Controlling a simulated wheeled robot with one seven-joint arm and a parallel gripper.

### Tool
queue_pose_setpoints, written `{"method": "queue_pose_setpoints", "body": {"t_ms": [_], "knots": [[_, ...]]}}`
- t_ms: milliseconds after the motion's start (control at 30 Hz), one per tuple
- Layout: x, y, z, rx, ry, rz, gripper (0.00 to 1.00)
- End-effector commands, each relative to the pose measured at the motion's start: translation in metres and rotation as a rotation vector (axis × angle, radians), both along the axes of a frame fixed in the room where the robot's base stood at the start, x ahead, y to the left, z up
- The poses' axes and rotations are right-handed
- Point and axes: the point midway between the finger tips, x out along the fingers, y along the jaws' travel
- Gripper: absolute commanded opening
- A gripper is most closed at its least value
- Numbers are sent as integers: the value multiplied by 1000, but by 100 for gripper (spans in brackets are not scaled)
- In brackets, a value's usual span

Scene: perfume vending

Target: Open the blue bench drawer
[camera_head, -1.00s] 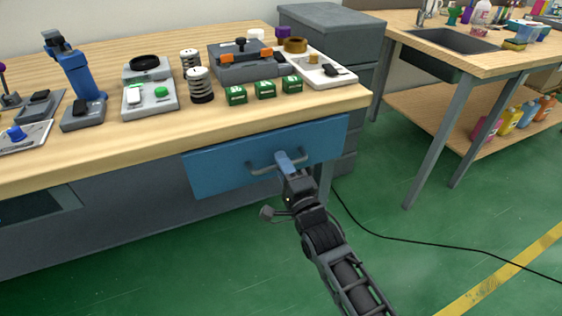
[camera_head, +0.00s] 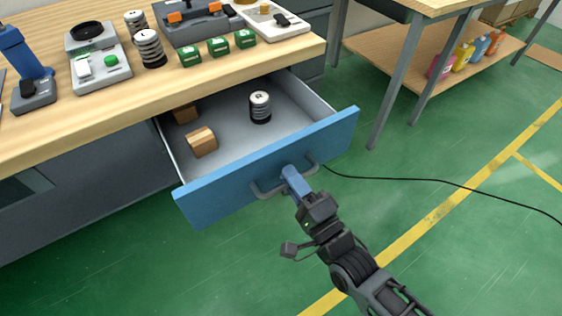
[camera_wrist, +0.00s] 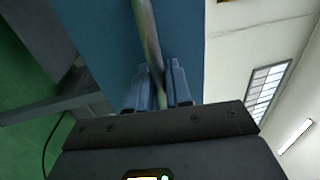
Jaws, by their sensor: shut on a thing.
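The blue bench drawer (camera_head: 225,196) stands pulled out from under the wooden bench top, and its grey inside shows. Its front also fills the upper middle of the wrist view (camera_wrist: 100,45). A grey bar handle (camera_head: 262,189) is fixed to the drawer front; it also shows in the wrist view (camera_wrist: 148,40). My gripper (camera_head: 291,176) is shut on this handle, near its middle to right part. In the wrist view my two fingers (camera_wrist: 160,88) stand on either side of the bar. Inside the drawer lie two brown blocks (camera_head: 202,142) and a black-and-white striped cylinder (camera_head: 260,106).
The bench top (camera_head: 120,115) carries a scale (camera_head: 97,68), small green boxes (camera_head: 218,46), striped cylinders and a blue device (camera_head: 22,55). A second table with a lower shelf (camera_head: 400,52) stands at the back right. A black cable (camera_head: 400,179) crosses the open green floor.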

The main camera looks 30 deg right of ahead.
Motion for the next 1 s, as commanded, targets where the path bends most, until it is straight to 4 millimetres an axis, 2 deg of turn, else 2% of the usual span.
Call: {"method": "queue_pose_setpoints", "body": {"t_ms": [200, 567, 600, 700, 733, 1000], "knots": [[-12, 1, -1, 0, 3, 1, 0], [-13, 1, -1, 0, 3, 1, 0], [-12, 1, -1, 0, 3, 2, 22], [-12, 1, -1, 0, 2, 1, 32], [-12, 1, -1, 0, 2, 1, 34], [-14, 0, -1, 0, 1, 1, 34]]}}
